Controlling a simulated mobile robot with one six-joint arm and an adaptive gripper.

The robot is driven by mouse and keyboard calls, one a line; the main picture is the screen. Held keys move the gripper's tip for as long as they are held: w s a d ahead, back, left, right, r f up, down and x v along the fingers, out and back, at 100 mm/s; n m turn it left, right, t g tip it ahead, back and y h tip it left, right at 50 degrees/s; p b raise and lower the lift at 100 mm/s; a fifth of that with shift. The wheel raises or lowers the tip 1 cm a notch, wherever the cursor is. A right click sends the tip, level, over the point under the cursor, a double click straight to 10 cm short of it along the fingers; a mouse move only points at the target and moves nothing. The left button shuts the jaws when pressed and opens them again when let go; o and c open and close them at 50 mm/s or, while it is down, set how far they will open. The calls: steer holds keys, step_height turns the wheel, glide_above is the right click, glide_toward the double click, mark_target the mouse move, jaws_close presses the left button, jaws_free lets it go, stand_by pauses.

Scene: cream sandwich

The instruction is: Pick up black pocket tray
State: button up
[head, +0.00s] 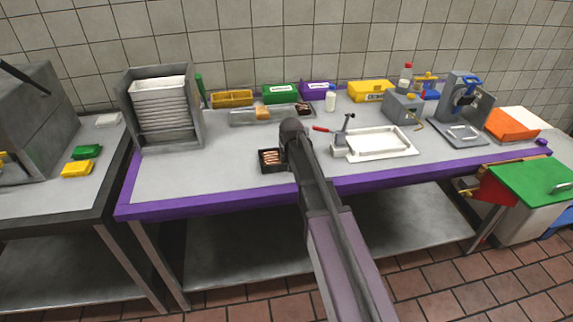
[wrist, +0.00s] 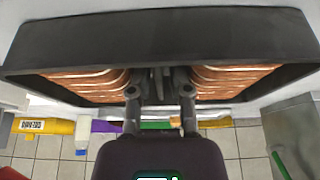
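The black pocket tray (head: 265,168) sits near the front of the grey table, left of my gripper in the head view. It holds pinkish-brown strips. In the wrist view the dark tray (wrist: 160,38) spans the top, with strips showing on both sides of the middle. My gripper (wrist: 160,92) reaches to its middle, with the two fingers side by side and their tips between the strips. In the head view the arm end hides the fingertips and the tray's right side. Whether the fingers press on anything is unclear.
The purple-edged table (head: 225,203) carries a sheet rack (head: 165,110) at left and a white tray (head: 374,142) right of my arm. Yellow (head: 231,98), green (head: 281,93) and purple (head: 316,90) bins stand at the back. The tabletop left of the black tray is clear.

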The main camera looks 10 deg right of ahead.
stand_by(0.5)
jaws_close()
steer(key=shift+r, duration=0.15)
steer(key=shift+r+p, duration=1.75)
steer(key=shift+p, duration=0.25)
steer(key=s+d+r+p, duration=0.1)
steer(key=s+d, duration=0.3)
steer(key=s, duration=1.1)
steer(key=shift+s, duration=0.25)
steer(key=shift+d+r, duration=0.1)
